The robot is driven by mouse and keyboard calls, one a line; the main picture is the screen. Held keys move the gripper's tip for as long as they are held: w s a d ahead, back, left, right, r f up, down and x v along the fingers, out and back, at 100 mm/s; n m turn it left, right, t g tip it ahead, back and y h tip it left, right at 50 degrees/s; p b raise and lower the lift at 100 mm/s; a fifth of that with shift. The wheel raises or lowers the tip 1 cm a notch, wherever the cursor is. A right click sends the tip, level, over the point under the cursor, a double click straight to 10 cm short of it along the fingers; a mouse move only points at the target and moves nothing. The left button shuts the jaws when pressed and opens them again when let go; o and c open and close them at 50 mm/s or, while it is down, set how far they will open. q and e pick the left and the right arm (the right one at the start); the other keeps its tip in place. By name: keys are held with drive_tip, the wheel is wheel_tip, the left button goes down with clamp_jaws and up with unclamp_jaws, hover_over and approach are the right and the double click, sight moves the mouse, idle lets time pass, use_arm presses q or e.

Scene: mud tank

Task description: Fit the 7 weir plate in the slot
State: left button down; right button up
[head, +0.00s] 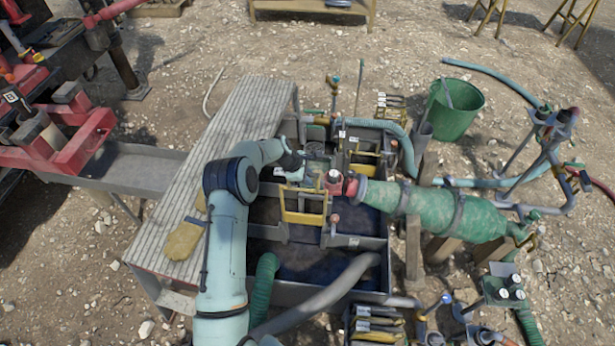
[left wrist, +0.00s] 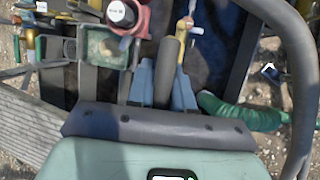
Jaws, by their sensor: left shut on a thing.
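My left arm reaches over the mud tank (head: 290,232), its gripper (head: 312,180) above the middle of the tank. A yellow-framed weir plate (head: 303,217) stands in the tank just below the gripper. In the left wrist view the two blue-grey fingers (left wrist: 163,88) are closed on a narrow thing, with a yellow edge (left wrist: 182,55) beside it. It seems to be this plate, but the grip is partly hidden. I cannot read a 7 on it, and its seating in the slot cannot be told. My right gripper is not in view.
A green pump body (head: 430,208) with a red fitting lies close right of the gripper. Another yellow-framed plate (head: 364,155) stands farther back. A plank walkway (head: 222,150) with a glove (head: 184,240) runs along the left. A grey hose (head: 325,297) crosses the tank's near end.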

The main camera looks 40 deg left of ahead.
use_arm(q)
wheel_tip(320, 180, down, 11)
drive_tip(key=b, duration=0.2)
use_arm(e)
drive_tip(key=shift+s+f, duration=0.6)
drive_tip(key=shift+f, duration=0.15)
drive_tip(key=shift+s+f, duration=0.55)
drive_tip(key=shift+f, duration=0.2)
use_arm(q)
drive_tip(key=shift+r, duration=0.1)
drive_tip(key=shift+f+b, duration=2.15)
drive_tip(key=shift+f, duration=1.45)
drive_tip(key=shift+f+b, duration=1.1)
drive_tip(key=shift+b, duration=0.1)
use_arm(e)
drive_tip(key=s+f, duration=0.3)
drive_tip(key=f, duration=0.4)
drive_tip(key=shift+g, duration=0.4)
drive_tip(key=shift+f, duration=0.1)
